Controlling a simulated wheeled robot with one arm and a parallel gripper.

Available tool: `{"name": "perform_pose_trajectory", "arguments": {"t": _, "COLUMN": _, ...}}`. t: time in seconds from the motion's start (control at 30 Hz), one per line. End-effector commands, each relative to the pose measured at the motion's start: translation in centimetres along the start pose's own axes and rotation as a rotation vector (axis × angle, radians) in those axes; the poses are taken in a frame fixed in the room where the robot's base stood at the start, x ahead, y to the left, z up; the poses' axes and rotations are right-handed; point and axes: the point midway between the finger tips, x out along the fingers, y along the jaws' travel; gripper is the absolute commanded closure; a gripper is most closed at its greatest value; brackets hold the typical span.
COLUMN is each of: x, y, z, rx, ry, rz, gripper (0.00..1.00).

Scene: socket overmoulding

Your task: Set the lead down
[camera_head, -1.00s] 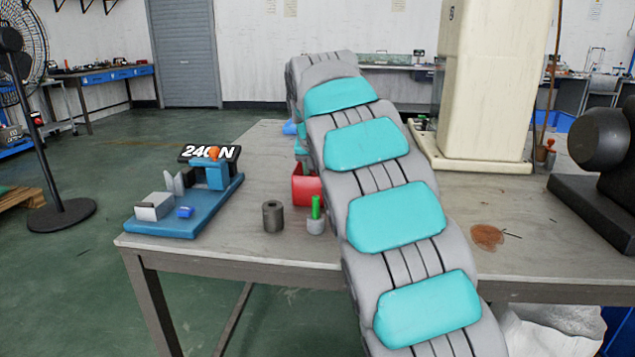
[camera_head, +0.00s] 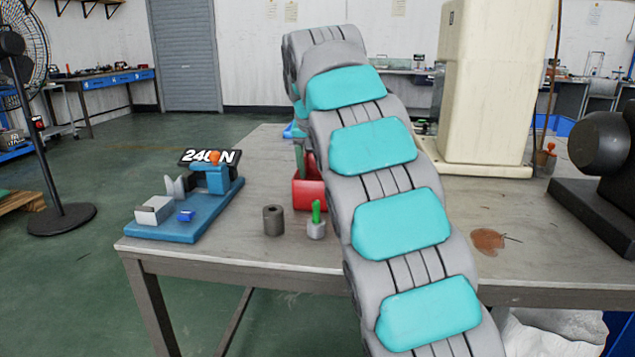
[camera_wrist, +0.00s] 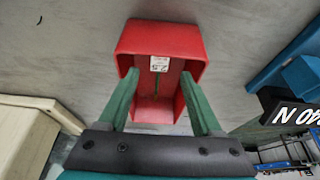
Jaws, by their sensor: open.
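In the wrist view my gripper (camera_wrist: 158,80) has its two green fingers spread apart with nothing held between them. A red bin (camera_wrist: 160,38) lies beyond the fingertips, with a small white label inside. A thin dark green strand shows in the bin below the label, possibly the lead; I cannot tell for sure. In the head view the red bin (camera_head: 308,195) stands on the table, partly hidden by my arm. A green finger of my gripper (camera_head: 299,158) shows just above it; the rest of the gripper is hidden.
On the table (camera_head: 262,150) a blue fixture with a 240N display (camera_head: 190,220), a grey cylinder (camera_head: 273,221) and a small cup with a green piece (camera_head: 316,223) stand left of my arm. A cream machine column (camera_head: 490,90) and a brown flat patch (camera_head: 487,240) are right.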

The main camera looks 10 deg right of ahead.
Motion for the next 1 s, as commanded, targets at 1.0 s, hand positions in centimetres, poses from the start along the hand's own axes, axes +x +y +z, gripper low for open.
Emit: {"name": "perform_pose_trajectory", "arguments": {"t": 1.0, "x": -6.6, "y": 0.0, "z": 0.0, "rx": 0.001, "ry": 0.000, "rz": 0.000, "gripper": 0.34}}
